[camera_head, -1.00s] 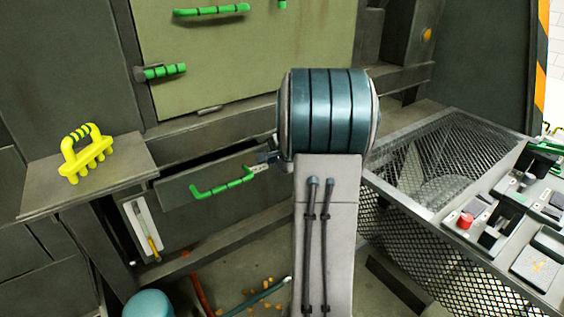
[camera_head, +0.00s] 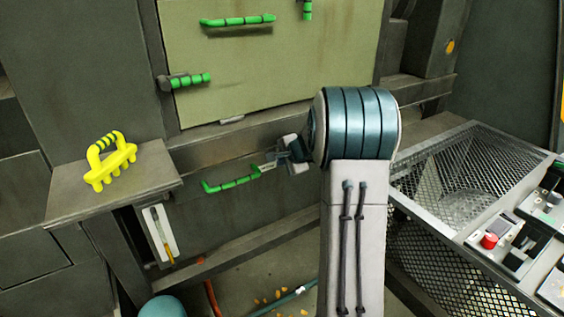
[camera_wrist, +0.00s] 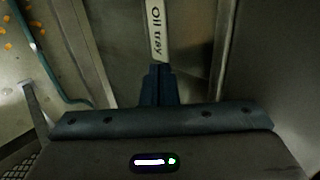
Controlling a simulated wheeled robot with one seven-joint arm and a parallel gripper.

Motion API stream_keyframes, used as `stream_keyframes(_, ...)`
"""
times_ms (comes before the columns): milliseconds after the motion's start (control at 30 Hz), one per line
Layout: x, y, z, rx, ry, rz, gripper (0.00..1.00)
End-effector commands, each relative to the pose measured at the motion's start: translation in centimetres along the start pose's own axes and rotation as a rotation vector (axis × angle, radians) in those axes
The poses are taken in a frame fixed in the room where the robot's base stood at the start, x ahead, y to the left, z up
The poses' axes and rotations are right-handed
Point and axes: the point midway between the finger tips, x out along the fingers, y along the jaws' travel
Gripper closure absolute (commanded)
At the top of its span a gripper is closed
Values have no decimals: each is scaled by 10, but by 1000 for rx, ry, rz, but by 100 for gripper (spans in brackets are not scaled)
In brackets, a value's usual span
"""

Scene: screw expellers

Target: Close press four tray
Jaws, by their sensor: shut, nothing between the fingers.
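The press tray's dark front with its green handle (camera_head: 232,184) is left of my arm in the head view. No dark gap shows above the tray front, and it looks flush with the machine. A pale label reading "Oil tray" (camera_wrist: 157,30) shows in the wrist view. My gripper (camera_head: 276,159) is at the right end of the tray front, by the label. In the wrist view my gripper (camera_wrist: 160,72) is shut and empty, its tips at the label's lower end; whether they touch the front is unclear.
A yellow tool (camera_head: 110,160) stands on a metal shelf (camera_head: 75,203) at left. A green panel with green handles (camera_head: 262,75) is above. A mesh bin (camera_head: 410,188) and control box (camera_head: 508,238) are at right. A teal hose (camera_wrist: 45,65) runs beside the tray.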

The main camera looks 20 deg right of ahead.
Motion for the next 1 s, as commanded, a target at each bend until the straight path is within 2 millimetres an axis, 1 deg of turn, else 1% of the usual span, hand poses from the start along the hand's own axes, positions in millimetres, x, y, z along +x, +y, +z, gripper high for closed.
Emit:
stream_keyframes(33, -1, 6, 1, -2, 0, -1, 100)
stream_keyframes(167, -13, 17, 6, -10, -7, -3, 100)
stream_keyframes(200, -29, 10, 6, -10, -7, -4, 100)
stream_keyframes(400, -75, 12, 2, -3, -1, -3, 100)
stream_keyframes(500, -93, 13, -1, 0, 1, -2, 100)
stream_keyframes(600, -105, 13, 0, -1, 1, -2, 100)
stream_keyframes(733, -112, 15, 1, 3, -4, -2, 100)
stream_keyframes(833, -108, 23, 9, 59, -29, -11, 100)
stream_keyframes(933, -95, 39, 26, 201, -92, -41, 100)
stream_keyframes(1000, -86, 51, 40, 348, -152, -76, 100)
